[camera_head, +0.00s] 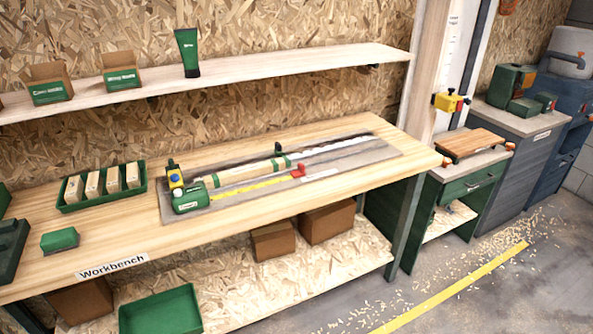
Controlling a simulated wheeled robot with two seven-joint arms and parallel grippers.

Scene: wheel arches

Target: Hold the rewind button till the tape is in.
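A green tape housing (191,197) sits at the left end of a grey board on the workbench. A yellow tape (252,187) is drawn out from it to the right, with a red piece (299,171) at its far end. A small yellow box with a blue button (175,177) stands just behind the housing; I cannot tell whether this is the rewind button. A wooden bar (240,173) with green clamps lies behind the tape. Neither of my grippers shows in the head view.
The workbench (120,245) has free room at its front. A green tray (101,207) of wooden blocks and a green block (60,240) stand at left. A shelf (230,75) runs above the bench. Wood chips and a yellow line (450,290) mark the floor at right.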

